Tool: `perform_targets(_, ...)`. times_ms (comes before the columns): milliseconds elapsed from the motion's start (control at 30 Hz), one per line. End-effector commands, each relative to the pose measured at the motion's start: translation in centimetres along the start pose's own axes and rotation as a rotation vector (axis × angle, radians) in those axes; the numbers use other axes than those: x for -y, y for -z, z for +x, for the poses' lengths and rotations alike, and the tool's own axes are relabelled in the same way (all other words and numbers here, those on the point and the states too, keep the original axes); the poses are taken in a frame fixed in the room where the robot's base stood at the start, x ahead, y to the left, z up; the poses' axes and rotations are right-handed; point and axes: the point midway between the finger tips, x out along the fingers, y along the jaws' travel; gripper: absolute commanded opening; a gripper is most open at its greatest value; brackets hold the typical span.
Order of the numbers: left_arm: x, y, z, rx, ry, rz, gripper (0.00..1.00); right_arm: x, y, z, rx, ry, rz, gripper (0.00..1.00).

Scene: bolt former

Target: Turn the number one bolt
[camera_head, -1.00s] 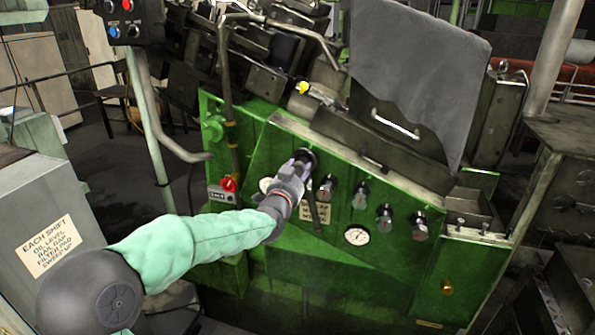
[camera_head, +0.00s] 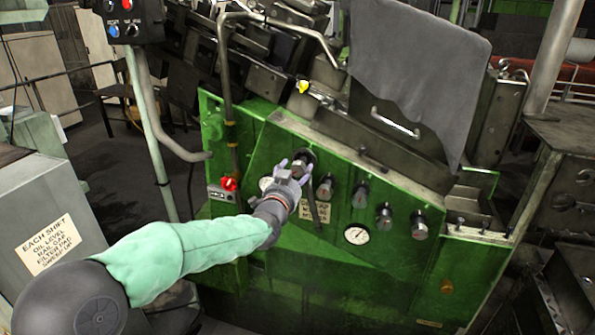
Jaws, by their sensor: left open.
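A slanting row of dark round bolts with pale ends runs across the green machine front. The leftmost bolt (camera_head: 304,158) is at the upper end of the row, and no number on it is readable. My left gripper (camera_head: 296,170) is open in front of this bolt, with its fingers close beside the bolt's lower left. I cannot tell whether they touch it. The other bolts, such as the second (camera_head: 325,187), third (camera_head: 360,195) and last (camera_head: 420,228), stand free to the right. My right gripper is not in view.
A dark lever (camera_head: 312,203) hangs just below the leftmost bolt, over a small label plate. A round gauge (camera_head: 357,235) sits lower right. A red knob (camera_head: 229,184) is at the left. A grey cabinet (camera_head: 30,210) stands at far left. A grey cloth (camera_head: 420,75) hangs above.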

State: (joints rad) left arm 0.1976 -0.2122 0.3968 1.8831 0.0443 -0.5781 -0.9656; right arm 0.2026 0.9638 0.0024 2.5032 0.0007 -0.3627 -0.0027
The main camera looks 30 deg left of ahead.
Motion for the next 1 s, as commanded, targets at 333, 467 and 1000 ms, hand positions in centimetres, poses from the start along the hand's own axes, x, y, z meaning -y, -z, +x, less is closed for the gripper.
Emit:
perform_targets(333,0.1,0.1,-5.8,-0.002,0.002,0.000,0.66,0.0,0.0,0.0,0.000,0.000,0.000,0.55)
perform_targets(467,0.1,0.1,-7.6,-0.003,0.002,0.001,0.66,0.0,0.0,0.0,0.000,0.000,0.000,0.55)
perform_targets(1000,0.0,0.0,-9.8,-0.001,0.000,0.001,0.66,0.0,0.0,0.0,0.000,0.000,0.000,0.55)
